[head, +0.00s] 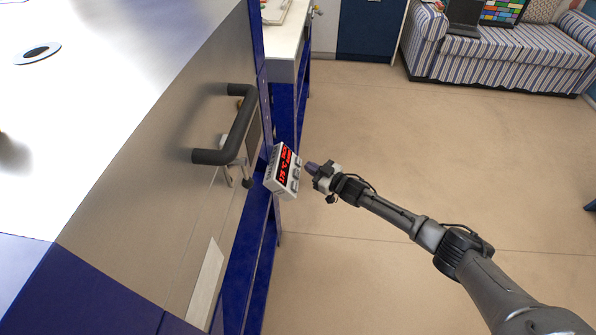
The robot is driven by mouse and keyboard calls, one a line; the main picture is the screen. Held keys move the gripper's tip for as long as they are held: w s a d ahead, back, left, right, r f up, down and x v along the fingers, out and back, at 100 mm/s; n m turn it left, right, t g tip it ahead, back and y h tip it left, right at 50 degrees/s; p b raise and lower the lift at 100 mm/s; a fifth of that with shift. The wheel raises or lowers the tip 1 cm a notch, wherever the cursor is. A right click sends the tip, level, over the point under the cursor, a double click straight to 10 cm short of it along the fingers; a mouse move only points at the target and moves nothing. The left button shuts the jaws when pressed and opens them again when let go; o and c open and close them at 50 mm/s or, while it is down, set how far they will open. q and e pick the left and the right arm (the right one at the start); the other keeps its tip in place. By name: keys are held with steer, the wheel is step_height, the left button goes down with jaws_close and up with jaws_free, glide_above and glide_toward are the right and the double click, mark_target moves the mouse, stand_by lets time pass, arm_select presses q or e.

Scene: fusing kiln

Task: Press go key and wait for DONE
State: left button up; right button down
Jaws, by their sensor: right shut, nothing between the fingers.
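The kiln controller (281,171) is a small pale box with a lit red display on the right side of the kiln (165,160). The red text is too small and tilted to read for certain. A column of grey keys runs along its right edge. My right gripper (310,167) is shut and empty, its tips just right of the keys. I cannot tell whether the tips touch a key, or which key is the go key. My left gripper is not in view.
A dark bar handle (230,130) sticks out from the kiln front, left of the controller. A white-topped bench (283,40) with blue legs stands behind. A striped sofa (510,55) is at the back right. The floor (400,130) around my right arm is clear.

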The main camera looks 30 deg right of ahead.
steer(key=shift+s+d+r+p, duration=0.9)
steer(key=shift+d+r+p, duration=0.1)
steer(key=shift+r+p, duration=0.1)
steer(key=shift+f, duration=0.1)
